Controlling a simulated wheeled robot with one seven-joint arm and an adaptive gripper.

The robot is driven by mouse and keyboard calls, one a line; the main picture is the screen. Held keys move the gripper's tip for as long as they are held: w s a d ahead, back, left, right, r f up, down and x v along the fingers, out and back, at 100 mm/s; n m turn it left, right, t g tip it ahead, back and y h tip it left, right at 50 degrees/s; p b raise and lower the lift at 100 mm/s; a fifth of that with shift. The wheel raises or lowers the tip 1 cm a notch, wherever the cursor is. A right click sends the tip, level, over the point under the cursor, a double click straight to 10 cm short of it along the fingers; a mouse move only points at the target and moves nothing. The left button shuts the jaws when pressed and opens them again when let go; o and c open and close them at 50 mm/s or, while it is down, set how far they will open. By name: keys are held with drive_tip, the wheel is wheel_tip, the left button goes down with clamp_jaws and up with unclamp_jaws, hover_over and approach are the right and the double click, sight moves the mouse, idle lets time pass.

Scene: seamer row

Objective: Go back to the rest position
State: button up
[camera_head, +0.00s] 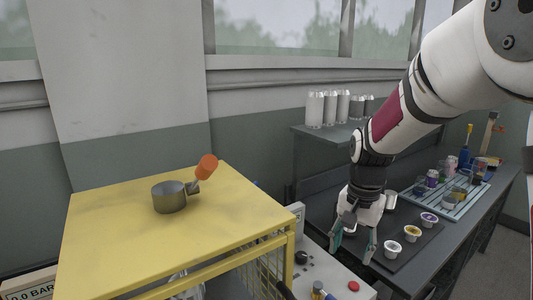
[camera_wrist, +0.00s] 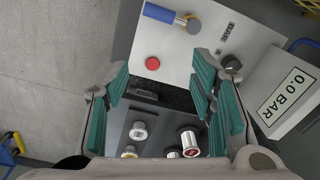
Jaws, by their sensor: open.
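My gripper (camera_head: 354,243) hangs from my arm at the right of the head view, pointing down, in front of the dark workbench and above the control panel. Its two teal-padded fingers are spread apart. In the wrist view the gripper (camera_wrist: 160,105) is open, with nothing held between the fingers. Through the gap show a dark tray and several small cups below. In the head view several white cups, among them one with a purple top (camera_head: 428,219), stand on the dark mat (camera_head: 405,257) just right of the gripper.
A yellow table (camera_head: 130,237) at left bears a metal pot (camera_head: 168,197) and an orange-handled tool (camera_head: 206,168). A control panel (camera_head: 310,262) with a red button (camera_head: 353,286) lies below my gripper. A teal rack (camera_head: 470,203) holds jars. White canisters (camera_head: 330,108) stand on the back shelf.

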drive_tip(key=s+r+n+t, duration=0.2)
drive_tip(key=s+r+n, duration=0.1)
drive_tip(key=s+r, duration=0.7)
drive_tip(key=s+n+t, duration=0.1)
drive_tip(key=s+n, duration=0.3)
drive_tip(key=s, duration=1.1)
drive_tip(key=shift+s+d+r+n+t, duration=0.2)
drive_tip(key=shift+n+t, duration=0.1)
drive_tip(key=shift+t, duration=0.1)
